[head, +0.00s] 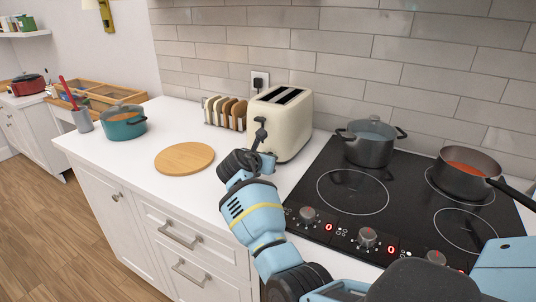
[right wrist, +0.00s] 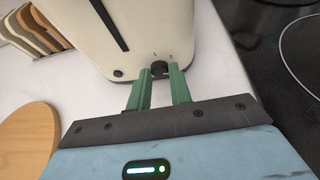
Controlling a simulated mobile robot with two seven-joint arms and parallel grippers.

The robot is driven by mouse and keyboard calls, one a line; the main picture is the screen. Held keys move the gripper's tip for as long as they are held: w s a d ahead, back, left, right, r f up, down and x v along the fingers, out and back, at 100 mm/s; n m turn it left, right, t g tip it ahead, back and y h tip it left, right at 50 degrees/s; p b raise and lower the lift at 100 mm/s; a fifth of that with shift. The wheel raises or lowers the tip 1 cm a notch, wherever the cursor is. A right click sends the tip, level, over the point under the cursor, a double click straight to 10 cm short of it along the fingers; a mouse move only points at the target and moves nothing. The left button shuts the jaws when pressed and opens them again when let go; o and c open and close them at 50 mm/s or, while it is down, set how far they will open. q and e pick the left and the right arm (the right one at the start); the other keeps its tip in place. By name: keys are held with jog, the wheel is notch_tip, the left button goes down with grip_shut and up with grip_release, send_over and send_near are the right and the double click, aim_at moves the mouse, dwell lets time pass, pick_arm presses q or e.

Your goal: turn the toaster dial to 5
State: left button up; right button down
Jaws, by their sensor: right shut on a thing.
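The cream toaster (head: 292,128) stands on the white counter against the tiled wall, with two dark slots on top. In the right wrist view the toaster's front face (right wrist: 192,28) fills the top middle, with a dark vertical lever slot. The small dark dial (right wrist: 159,68) is low on that face. Tiny marks show above it, too small to read, so I cannot tell its setting. My right gripper (right wrist: 160,78) has its green fingers on both sides of the dial, shut on it. In the head view this gripper (head: 266,160) is at the toaster's lower front. My left gripper is not in view.
A toast rack (head: 226,111) with slices stands left of the toaster. A round wooden board (head: 185,158) and teal pot (head: 123,124) are further left. The black cooktop (head: 352,190) with a grey pot (head: 369,146) and saucepan (head: 468,172) is close on the right.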

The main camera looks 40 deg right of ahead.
jog(key=r+p, duration=0.1)
jog(key=p, duration=0.2)
jog(key=shift+s+d+r+m+t, duration=0.1)
jog(key=shift+m+t, duration=0.2)
jog(key=shift+m, duration=0.1)
jog(key=shift+f+m+t+p, duration=0.3)
jog(key=shift+f+m+p, duration=0.1)
jog(key=shift+m+p, duration=0.15)
jog(key=shift+s+f+m+t, duration=0.1)
jog(key=shift+f+m+t, duration=0.1)
jog(key=shift+m+t, duration=0.15)
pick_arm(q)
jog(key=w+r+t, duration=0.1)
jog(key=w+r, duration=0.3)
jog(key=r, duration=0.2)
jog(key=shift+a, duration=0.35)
pick_arm(e)
jog(key=shift+f+m+t, duration=0.15)
jog(key=shift+m+t, duration=0.4)
jog(key=shift+m, duration=0.35)
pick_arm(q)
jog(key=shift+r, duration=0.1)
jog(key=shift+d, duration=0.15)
pick_arm(e)
jog(key=c, duration=1.3)
grip_release()
